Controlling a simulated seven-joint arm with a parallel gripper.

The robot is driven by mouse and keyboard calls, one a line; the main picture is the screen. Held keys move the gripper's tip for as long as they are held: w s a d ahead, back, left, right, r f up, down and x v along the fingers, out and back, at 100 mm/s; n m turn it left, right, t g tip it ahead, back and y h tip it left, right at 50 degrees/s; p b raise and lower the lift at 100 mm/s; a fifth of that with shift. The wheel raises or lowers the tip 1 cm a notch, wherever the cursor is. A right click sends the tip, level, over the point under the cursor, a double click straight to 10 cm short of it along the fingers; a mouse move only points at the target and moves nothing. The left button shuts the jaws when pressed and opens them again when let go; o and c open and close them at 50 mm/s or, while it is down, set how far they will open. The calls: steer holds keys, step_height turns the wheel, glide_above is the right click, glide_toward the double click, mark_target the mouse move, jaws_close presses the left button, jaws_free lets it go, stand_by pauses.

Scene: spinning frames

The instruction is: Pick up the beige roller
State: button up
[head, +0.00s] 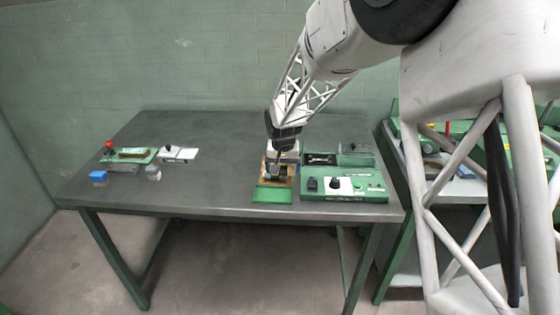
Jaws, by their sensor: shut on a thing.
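My gripper (277,178) reaches down over a small green-based fixture (272,194) near the front edge of the table. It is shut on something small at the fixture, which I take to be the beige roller. The fingers mostly hide it, so its outline and whether it still touches the fixture cannot be told. Tan-brown parts of the fixture (265,170) show around the fingers.
The grey table (220,150) is clear between the fixture and the left-hand items. A green control panel (345,187) with a black knob stands close on the right. At left are a green board with a red knob (109,145), a blue block (98,178) and a small grey cylinder (153,173).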

steer(key=shift+s+d+r, duration=0.1)
steer(key=shift+s+d, duration=0.15)
steer(key=shift+s, duration=0.7)
steer(key=shift+s+d+r, duration=0.1)
steer(key=shift+s+d, duration=0.2)
steer(key=shift+s, duration=0.7)
steer(key=shift+s+d+r, duration=0.1)
steer(key=shift+s+d, duration=0.15)
steer(key=shift+s, duration=0.7)
steer(key=shift+w, duration=0.1)
